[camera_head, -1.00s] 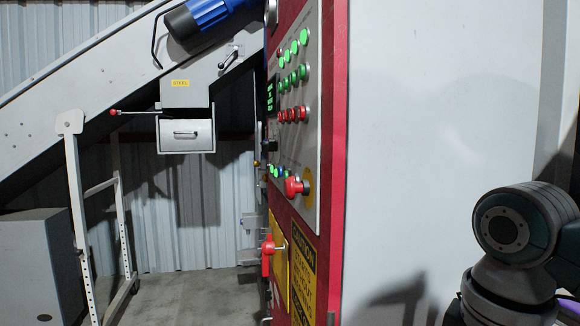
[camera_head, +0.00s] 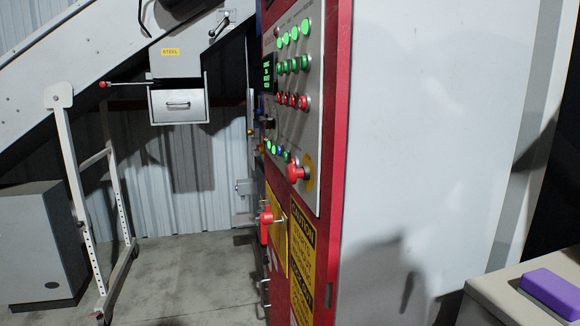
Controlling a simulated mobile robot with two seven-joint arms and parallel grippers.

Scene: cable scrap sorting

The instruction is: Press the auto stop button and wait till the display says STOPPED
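The control panel (camera_head: 312,130) is on the red cabinet, seen at a steep angle. It has rows of lit green buttons (camera_head: 293,34), green buttons (camera_head: 293,65) and red buttons (camera_head: 291,99). A large red mushroom button (camera_head: 297,172) on a yellow disc sits at the lower right of the panel. A small dark display (camera_head: 268,73) with green text is on the panel's left edge; its text is too small to read. Which button is the auto stop I cannot tell. Neither gripper is in view; a shadow falls on the cabinet's white side.
A red-handled switch (camera_head: 266,222) and a yellow caution label (camera_head: 302,250) are below the panel. A steel-labelled drawer box (camera_head: 179,104), a conveyor (camera_head: 60,95), a white stand (camera_head: 75,190) and a grey box (camera_head: 40,245) are left. Floor (camera_head: 190,275) before the cabinet is clear.

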